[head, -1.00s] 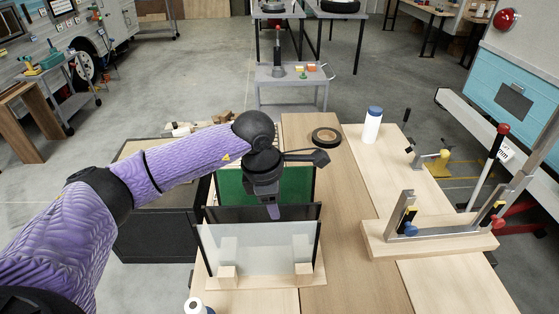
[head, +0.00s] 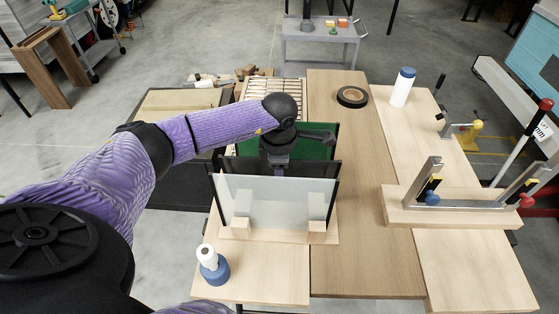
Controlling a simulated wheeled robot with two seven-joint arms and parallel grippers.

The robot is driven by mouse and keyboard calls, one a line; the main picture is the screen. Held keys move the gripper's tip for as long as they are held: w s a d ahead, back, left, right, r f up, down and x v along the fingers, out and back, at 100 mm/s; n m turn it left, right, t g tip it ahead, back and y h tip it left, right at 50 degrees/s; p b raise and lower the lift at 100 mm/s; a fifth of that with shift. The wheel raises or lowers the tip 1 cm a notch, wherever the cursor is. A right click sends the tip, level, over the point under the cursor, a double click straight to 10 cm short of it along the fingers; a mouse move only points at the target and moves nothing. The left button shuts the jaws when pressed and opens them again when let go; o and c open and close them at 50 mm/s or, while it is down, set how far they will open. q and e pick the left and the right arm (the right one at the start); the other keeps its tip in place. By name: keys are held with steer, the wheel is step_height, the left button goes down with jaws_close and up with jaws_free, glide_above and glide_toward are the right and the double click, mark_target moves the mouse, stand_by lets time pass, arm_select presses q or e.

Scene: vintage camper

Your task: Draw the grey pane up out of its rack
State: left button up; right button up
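A wooden rack (head: 262,238) stands on the left part of the bench and holds upright panes one behind another. At the front is a pale, see-through pane (head: 275,205) with dark side edges. Close behind it is a dark grey pane (head: 232,166), of which only an upper strip shows clearly. At the back is a green pane (head: 316,150). My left gripper (head: 275,170) points down at the middle of the grey pane's top edge. Its fingers are small and partly hidden, so I cannot tell whether they are shut on the pane. My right gripper is not in view.
A white and blue bottle (head: 212,265) stands in front of the rack at left. A roll of tape (head: 352,97), another bottle (head: 403,87) and a clamping jig (head: 455,207) are on the right. The bench middle (head: 365,220) is clear.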

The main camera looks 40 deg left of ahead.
arm_select(q)
jaws_close()
stand_by(1.5)
